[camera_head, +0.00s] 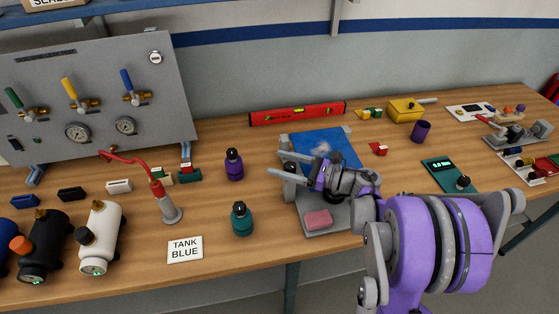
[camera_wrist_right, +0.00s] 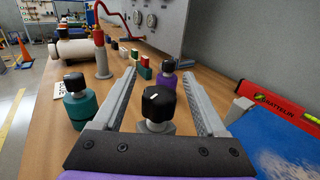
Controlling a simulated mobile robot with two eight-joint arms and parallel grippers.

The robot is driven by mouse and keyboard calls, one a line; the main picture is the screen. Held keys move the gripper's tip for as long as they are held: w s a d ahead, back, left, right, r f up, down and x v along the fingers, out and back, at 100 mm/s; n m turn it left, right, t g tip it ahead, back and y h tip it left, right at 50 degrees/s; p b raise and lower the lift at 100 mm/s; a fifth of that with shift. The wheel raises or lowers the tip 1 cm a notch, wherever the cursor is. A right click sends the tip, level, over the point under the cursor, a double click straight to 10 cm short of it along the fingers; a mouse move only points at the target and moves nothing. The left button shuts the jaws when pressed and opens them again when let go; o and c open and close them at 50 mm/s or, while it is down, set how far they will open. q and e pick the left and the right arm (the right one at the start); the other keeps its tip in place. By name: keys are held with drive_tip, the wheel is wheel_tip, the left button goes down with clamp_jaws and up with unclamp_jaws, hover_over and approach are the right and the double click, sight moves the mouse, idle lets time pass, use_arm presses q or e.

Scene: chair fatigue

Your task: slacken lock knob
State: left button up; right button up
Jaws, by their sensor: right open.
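The lock knob (camera_wrist_right: 158,103) is black with a white mark on top. It sits on a grey post in the right wrist view, between the two fingers of my right gripper (camera_wrist_right: 159,76). Gaps show on both sides of it, so the fingers are around it without touching. In the head view, my right gripper (camera_head: 270,185) reaches left over the grey fixture (camera_head: 340,215), open, and the knob (camera_head: 289,166) shows small and dark between the fingers. My left gripper is not in view.
A purple bottle (camera_head: 234,165) and a teal bottle (camera_head: 241,218) stand left of the fixture. A blue mat (camera_head: 325,142) and a red level (camera_head: 297,113) lie behind it. A pink block (camera_head: 318,219) lies on the fixture's front. A gauge panel (camera_head: 100,90) stands at the back left.

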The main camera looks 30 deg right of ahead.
drive_tip(key=shift+w+a, duration=0.35)
clamp_jaws()
idle(0.4)
drive_tip(key=shift+s+a+n+g+y+b, duration=0.15)
drive_tip(key=shift+s+n+g+y+b, duration=0.15)
drive_tip(key=shift+n+g+y, duration=0.9)
drive_tip(key=shift+s+a+n+g+y+b, duration=0.15)
drive_tip(key=shift+s+n+g+y, duration=0.3)
drive_tip(key=shift+n+g, duration=1.35)
drive_tip(key=shift+s+a+n+g+y+b, duration=0.2)
drive_tip(key=shift+n+g+y, duration=0.7)
drive_tip(key=shift+g, duration=1.3)
